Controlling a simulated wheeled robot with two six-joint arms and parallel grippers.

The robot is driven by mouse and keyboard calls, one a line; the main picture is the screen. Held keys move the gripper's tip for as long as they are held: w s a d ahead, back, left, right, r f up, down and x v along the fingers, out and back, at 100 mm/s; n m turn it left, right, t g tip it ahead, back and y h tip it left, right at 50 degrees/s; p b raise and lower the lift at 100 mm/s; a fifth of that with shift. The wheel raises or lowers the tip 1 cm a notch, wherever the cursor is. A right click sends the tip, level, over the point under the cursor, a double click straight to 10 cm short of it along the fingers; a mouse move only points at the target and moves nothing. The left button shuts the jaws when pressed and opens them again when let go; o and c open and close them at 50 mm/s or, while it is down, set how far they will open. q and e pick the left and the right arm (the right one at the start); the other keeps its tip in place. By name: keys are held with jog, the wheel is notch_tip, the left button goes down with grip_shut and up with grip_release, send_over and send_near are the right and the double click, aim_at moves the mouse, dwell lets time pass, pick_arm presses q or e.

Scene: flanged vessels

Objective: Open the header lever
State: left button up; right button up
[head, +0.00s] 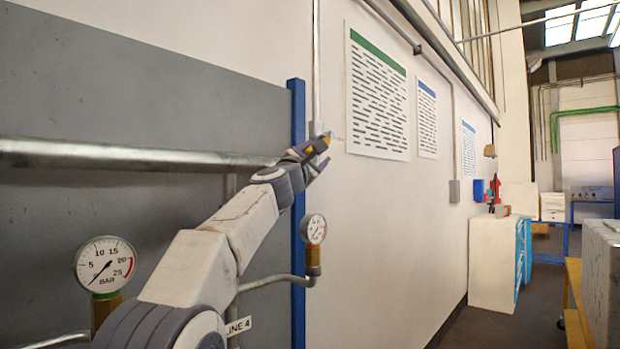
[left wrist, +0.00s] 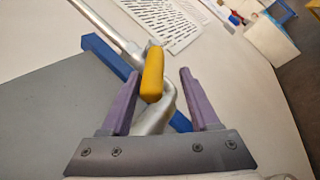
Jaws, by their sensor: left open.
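The header lever (left wrist: 152,74) has a yellow grip and shows in the left wrist view between the two purple fingers of my left gripper (left wrist: 158,95). The fingers are spread, with the grip nearer the left finger; I cannot tell whether they touch. Behind it is a grey metal pipe body (left wrist: 157,115), partly hidden by the gripper. In the head view my left gripper (head: 322,155) is at the blue post's upper right, and only a small yellow bit of the lever (head: 317,147) shows there. My right gripper is not in view.
A large gauge (head: 105,266) and a smaller gauge (head: 313,229) stand on pipes near my left arm. A horizontal pipe (head: 120,154) runs along the grey panel (head: 150,70) to the blue post (head: 298,270). The white wall to the right is clear below its posters (head: 377,95).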

pick_arm(q)
jog(key=shift+b+v, duration=1.7)
jog(key=shift+v, duration=0.8)
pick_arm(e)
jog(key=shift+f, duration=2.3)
pick_arm(q)
jog(key=shift+s+r, duration=0.1)
